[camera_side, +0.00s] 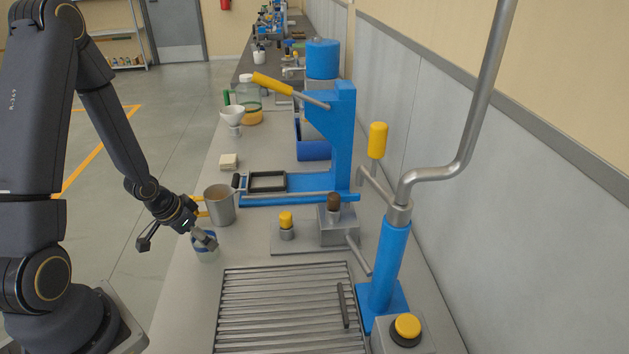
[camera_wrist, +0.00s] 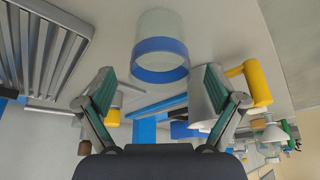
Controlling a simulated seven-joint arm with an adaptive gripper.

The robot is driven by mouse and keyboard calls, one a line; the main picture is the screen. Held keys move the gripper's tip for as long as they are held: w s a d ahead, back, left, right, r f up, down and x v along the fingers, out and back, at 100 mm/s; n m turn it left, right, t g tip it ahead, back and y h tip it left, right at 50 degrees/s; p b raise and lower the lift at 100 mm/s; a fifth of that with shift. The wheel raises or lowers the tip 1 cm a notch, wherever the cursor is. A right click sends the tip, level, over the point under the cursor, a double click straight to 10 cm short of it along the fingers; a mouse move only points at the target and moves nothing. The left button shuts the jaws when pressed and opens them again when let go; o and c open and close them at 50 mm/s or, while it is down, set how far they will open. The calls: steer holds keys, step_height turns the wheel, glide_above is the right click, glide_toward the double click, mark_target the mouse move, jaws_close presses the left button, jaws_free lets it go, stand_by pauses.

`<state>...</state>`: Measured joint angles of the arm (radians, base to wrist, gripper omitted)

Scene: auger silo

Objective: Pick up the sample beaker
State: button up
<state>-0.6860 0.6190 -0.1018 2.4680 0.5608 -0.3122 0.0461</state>
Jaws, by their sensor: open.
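The sample beaker (camera_side: 206,253) is clear glass with a blue band and stands upright on the bench near its left edge. In the wrist view the beaker (camera_wrist: 160,38) shows at top centre, ahead of and between my fingers. My gripper (camera_side: 177,241) is open and empty, close to the beaker. One finger overlaps the beaker in the side view and hides part of it. In the wrist view my gripper (camera_wrist: 160,88) has its fingers wide apart, with a visible gap before the beaker. I cannot tell the exact height of the fingers against it.
A metal mug (camera_side: 222,208) with a yellow handle stands just behind the beaker. A slatted grate (camera_side: 290,310) lies to the right in front. A blue press (camera_side: 345,135), a yellow-capped weight (camera_side: 286,225) and a blue post with a crank (camera_side: 390,260) stand farther right.

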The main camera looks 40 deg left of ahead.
steer(key=x, duration=0.4)
steer(key=shift+w+f, duration=0.1)
steer(key=c, duration=1.2)
